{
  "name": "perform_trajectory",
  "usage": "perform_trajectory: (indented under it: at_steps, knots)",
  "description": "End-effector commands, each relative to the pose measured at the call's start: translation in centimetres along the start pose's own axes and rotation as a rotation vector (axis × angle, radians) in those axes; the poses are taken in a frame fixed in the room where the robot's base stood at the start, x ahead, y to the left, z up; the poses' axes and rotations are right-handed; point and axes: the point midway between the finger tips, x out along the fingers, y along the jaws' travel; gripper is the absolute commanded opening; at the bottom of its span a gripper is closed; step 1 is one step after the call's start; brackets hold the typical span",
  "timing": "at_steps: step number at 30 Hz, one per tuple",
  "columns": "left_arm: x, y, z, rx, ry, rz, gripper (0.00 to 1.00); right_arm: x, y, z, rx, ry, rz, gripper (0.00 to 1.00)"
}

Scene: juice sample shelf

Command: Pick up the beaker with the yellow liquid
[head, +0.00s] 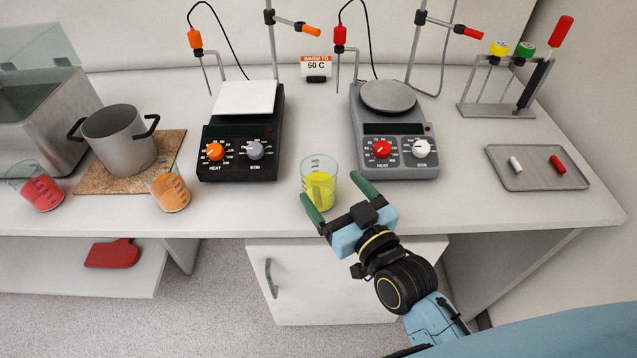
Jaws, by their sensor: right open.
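The beaker with the yellow liquid (320,186) stands upright on the white bench near its front edge, in front of the gap between the two hot plates. It is clear glass with yellow liquid in its lower part. My right gripper (338,192) is open, with green fingers. Its left finger is by the beaker's lower left front and its right finger is to the right of the beaker. I cannot tell whether either finger touches the glass. My left gripper is not in view.
A black hot plate (243,135) and a grey one (395,130) stand behind. Beakers with orange (170,192) and red liquid (40,192) stand left, near a pot (118,140) on a cork mat (95,181). A grey tray (510,179) lies right. Bench space right of the gripper is clear.

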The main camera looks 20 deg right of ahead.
Motion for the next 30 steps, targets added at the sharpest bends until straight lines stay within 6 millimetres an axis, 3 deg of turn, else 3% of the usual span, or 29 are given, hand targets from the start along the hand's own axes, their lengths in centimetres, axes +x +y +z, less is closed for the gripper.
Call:
perform_trajectory:
  at_steps: [8, 18, 26, 30]
  knots:
    - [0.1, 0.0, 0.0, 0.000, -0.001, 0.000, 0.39, 2.2, -0.1, 0.1, 0.002, -0.001, 0.000, 0.86]
    - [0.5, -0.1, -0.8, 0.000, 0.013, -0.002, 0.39, 6.6, -0.7, 0.3, 0.000, 0.000, 0.000, 0.86]
    - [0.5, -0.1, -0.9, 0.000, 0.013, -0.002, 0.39, 7.0, -0.7, 0.3, 0.000, -0.002, 0.000, 0.86]
    - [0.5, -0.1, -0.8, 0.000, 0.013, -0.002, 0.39, 6.9, -0.7, 0.3, 0.000, -0.001, 0.000, 0.72]
